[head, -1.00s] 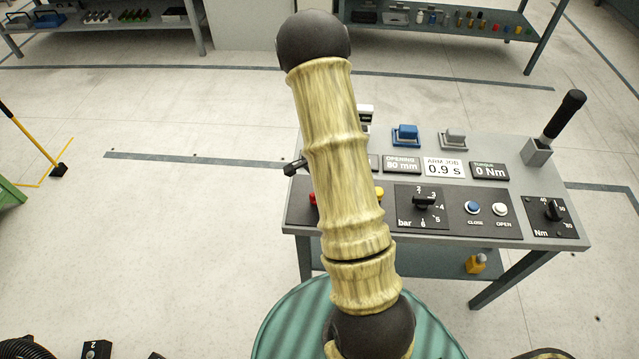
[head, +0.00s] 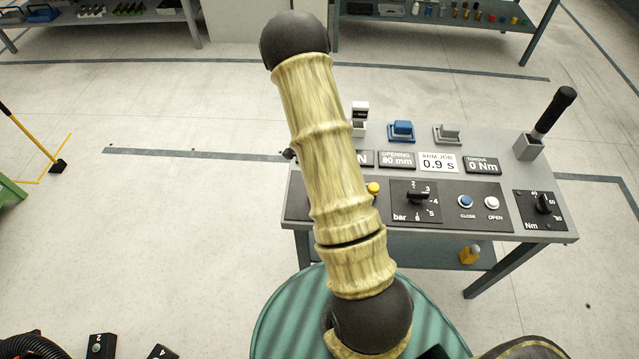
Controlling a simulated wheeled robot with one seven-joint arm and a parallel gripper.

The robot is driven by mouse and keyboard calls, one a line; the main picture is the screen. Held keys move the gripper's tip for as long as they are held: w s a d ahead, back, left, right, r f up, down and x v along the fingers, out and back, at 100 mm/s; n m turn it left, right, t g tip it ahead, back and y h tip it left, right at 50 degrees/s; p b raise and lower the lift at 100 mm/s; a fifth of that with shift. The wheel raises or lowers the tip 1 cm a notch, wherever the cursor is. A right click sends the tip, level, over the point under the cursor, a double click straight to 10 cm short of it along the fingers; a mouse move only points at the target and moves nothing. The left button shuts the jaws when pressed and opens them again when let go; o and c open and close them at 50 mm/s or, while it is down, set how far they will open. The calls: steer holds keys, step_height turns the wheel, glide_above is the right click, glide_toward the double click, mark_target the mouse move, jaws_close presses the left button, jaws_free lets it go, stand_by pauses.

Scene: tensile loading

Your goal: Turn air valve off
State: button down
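A small black fitting (head: 289,154) sits at the far left edge of the grey control table (head: 450,226). It may be the air valve, but my arm hides most of it and its setting cannot be read. A small orange-yellow piece with a pale top (head: 470,254) is on the lower shelf; I cannot tell what it is. My arm rises through the middle of the head view, in front of the table's left part. My gripper is not in view.
The table carries a bar dial (head: 417,196), blue CLOSE (head: 466,201) and white OPEN buttons (head: 492,202), an Nm dial (head: 543,204), displays and a black-handled lever (head: 555,110). A yellow button (head: 374,188) is beside my arm.

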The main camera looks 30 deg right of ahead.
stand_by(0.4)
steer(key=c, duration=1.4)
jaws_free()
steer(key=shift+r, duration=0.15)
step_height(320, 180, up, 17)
steer(key=p, duration=0.2)
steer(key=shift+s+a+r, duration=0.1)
